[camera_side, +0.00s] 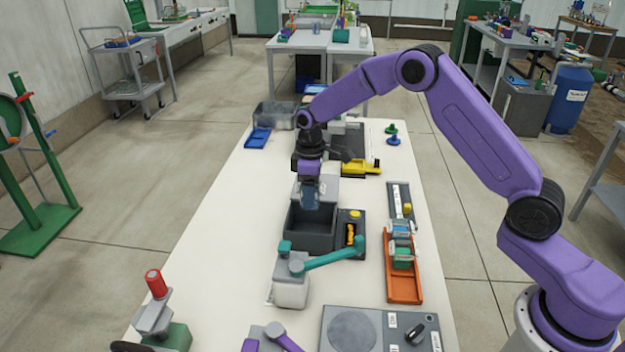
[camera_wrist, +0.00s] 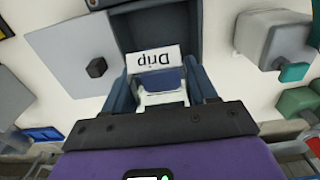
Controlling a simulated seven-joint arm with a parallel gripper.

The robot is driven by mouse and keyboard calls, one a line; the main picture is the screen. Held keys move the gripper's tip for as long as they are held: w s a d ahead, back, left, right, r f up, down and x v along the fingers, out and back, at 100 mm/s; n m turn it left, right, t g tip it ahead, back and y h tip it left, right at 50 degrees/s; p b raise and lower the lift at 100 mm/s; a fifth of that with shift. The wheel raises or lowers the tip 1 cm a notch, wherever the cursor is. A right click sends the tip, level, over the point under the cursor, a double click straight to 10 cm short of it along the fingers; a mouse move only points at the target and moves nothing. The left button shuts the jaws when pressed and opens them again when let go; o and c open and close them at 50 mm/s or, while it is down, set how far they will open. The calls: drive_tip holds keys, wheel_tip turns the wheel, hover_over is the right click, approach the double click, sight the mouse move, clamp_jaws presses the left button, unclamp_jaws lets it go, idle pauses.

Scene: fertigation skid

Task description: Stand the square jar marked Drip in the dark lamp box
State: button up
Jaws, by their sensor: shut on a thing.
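The square jar marked Drip (camera_wrist: 153,57) is pale, with a blue part on top, and its label reads upside down in the wrist view. My gripper (camera_wrist: 162,84) is shut on it, one blue-grey finger on each side. In the side view my gripper (camera_side: 310,197) points down at the dark lamp box (camera_side: 311,243), near its back edge. The box is open at the top and also shows behind the jar in the wrist view (camera_wrist: 155,28). The fingers mostly hide the jar in the side view. I cannot tell whether its base is inside the box.
A grey panel (camera_wrist: 35,60) with a dark knob (camera_wrist: 97,67) lies beside the box. A white container with a teal handle (camera_side: 291,290) stands in front. An orange tray (camera_side: 403,284) is at the right, and a yellow-black tool (camera_side: 360,167) behind.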

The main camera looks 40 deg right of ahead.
drive_tip(key=shift+f, duration=5.4)
drive_tip(key=o, duration=1.2)
drive_tip(key=shift+r, duration=4.5)
